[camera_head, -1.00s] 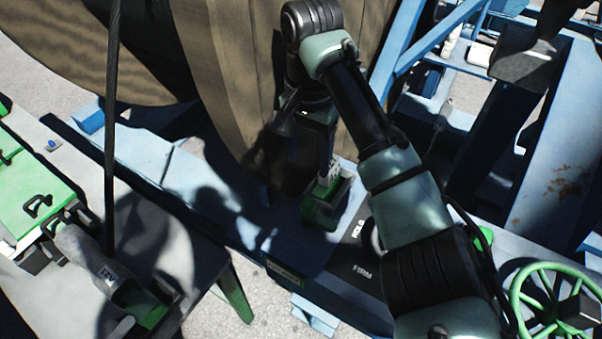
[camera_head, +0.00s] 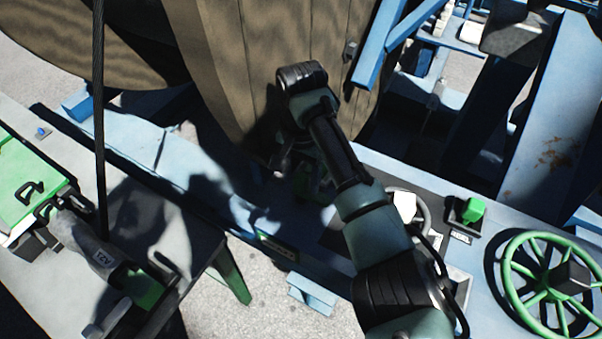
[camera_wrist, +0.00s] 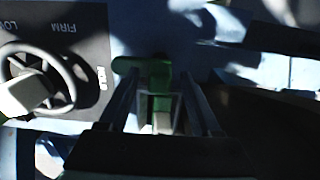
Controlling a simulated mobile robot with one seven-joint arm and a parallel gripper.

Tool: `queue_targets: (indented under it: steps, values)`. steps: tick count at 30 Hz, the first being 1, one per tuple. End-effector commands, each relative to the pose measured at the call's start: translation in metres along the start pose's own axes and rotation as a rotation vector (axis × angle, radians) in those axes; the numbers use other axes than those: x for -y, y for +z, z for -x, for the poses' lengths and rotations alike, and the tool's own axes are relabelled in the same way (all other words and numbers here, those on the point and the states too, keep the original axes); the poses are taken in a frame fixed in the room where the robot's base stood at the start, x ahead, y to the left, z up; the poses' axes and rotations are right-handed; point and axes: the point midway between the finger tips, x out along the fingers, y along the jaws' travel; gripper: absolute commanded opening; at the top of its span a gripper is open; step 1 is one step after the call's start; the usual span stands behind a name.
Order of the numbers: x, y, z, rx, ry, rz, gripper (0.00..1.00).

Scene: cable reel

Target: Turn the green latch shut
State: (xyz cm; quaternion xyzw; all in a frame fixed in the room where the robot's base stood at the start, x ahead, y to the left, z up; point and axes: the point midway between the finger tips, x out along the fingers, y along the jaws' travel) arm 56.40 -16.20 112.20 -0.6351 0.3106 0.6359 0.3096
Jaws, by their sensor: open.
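The green latch (camera_wrist: 155,72) lies near the top middle of the wrist view, with a green arm sticking out to its left. My gripper (camera_wrist: 161,82) is open, one finger on each side of the latch's stem. I cannot tell whether either finger touches it. In the head view a dark green part (camera_head: 318,187) shows in shadow below my wrist, beside the wooden reel. My forearm and wrist hide most of the gripper and latch there.
A grey handwheel (camera_wrist: 38,82) on a dark plate marked FIRM is left of the latch. A green block (camera_head: 473,210) and a green spoked wheel (camera_head: 548,285) stand to the right. The large wooden reel (camera_head: 225,70) rises close behind my wrist.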

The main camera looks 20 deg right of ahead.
Motion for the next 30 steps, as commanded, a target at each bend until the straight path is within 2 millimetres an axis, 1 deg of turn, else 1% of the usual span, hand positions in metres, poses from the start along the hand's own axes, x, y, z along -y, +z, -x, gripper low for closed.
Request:
queue_targets:
  steps: [4,5,6,11,15,16,24,30]
  values:
    - [-0.0001,0.0000,-0.0003,0.000,0.000,0.000,0.65]
    - [-0.0001,0.0000,-0.0002,0.000,0.000,0.000,0.63]
    - [-0.0001,0.0000,-0.0001,0.000,0.000,0.000,0.56]
    - [-0.0001,0.0000,0.0000,0.000,0.000,0.000,0.27]
    - [-0.0001,-0.0001,0.0001,0.000,0.000,0.000,0.02]
    - [-0.0001,-0.0001,0.0001,0.000,0.000,0.000,0.00]
    - [-0.0001,-0.0002,0.0003,0.000,0.000,0.008,0.00]
    - [-0.0003,-0.0002,0.0007,0.000,0.001,0.067,0.00]
